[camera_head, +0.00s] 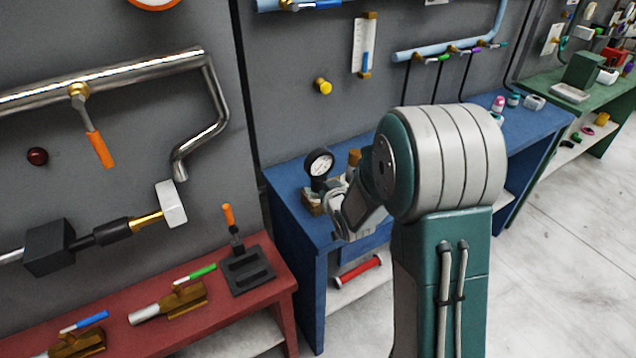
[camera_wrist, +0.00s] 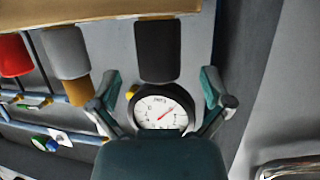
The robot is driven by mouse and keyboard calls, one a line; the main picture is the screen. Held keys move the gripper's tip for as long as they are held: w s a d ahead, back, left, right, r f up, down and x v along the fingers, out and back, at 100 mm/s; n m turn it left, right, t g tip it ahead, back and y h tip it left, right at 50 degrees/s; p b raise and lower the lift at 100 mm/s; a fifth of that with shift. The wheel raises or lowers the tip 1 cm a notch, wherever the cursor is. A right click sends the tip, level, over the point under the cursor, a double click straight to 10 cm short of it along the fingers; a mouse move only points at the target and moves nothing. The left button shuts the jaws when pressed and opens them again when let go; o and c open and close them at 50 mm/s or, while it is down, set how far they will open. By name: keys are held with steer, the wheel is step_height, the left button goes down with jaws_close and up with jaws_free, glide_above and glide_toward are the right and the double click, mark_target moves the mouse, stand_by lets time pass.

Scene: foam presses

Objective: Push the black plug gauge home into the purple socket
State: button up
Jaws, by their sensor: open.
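A round gauge with a white dial and black rim (camera_wrist: 157,110) shows in the wrist view between the spread fingers of my gripper (camera_wrist: 160,97). A black block-shaped part (camera_wrist: 157,50) is in line with the dial and meets a tan strip (camera_wrist: 90,10) at the top edge. I cannot tell whether this black part is the plug gauge. In the head view the dial (camera_head: 319,162) stands upright above a brown block on the blue bench, just left of my wrist. My gripper is open and I see no grip on the dial. I cannot make out a purple socket.
A grey cylinder (camera_wrist: 66,52) and a red one (camera_wrist: 14,54) stand beside the black part. The blue bench (camera_head: 300,222) runs back along the grey wall. A red bench (camera_head: 245,318) with valves is at the left. Pale floor (camera_head: 570,230) is open at the right.

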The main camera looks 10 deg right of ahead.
mark_target(321, 185)
steer(key=x, duration=0.3)
steer(key=shift+w+d+f, duration=0.15)
jaws_close()
